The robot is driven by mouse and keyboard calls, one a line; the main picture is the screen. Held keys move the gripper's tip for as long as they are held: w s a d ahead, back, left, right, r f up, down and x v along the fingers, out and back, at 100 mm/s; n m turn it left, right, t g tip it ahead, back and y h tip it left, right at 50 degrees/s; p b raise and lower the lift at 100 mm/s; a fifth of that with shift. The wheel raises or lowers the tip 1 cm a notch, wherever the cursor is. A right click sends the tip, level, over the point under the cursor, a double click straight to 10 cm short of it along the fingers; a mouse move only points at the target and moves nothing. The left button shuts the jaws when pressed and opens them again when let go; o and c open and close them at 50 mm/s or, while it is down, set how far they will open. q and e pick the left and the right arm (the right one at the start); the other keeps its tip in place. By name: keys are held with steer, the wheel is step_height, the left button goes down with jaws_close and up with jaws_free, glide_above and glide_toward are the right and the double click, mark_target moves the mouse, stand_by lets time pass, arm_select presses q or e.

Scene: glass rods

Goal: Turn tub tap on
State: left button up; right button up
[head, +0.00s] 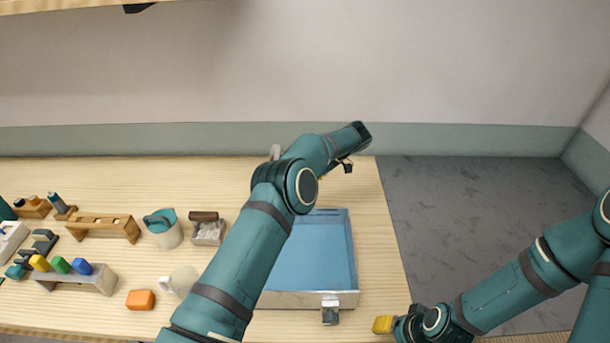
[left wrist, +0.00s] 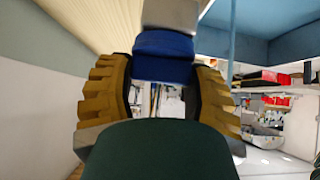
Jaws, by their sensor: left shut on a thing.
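The tub (head: 348,240) is a shallow tray with a blue inside and a pale front wall, standing at the table's right side. My left arm reaches across its left part. My left gripper (head: 346,166) is beyond the tub's far edge, its fingers mostly hidden by the wrist. In the left wrist view, its ridged yellow fingers (left wrist: 164,88) are shut on a blue piece (left wrist: 164,46), which looks like the tap handle, joined to a grey part (left wrist: 172,12). The rest of the tap is hidden. My right gripper (head: 384,324) is near the table's front right corner; its opening is unclear.
A grey fitting (head: 330,308) sits at the tub's front. Left of the tub are a white mug (head: 180,281), an orange block (head: 140,299), a teal-topped jug (head: 164,232) and a wooden rack (head: 104,224). Grey floor lies right of the table.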

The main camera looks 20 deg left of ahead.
arm_select(q)
steer(key=o, duration=0.9)
step_height(320, 180, up, 10)
steer(key=shift+r, duration=0.1)
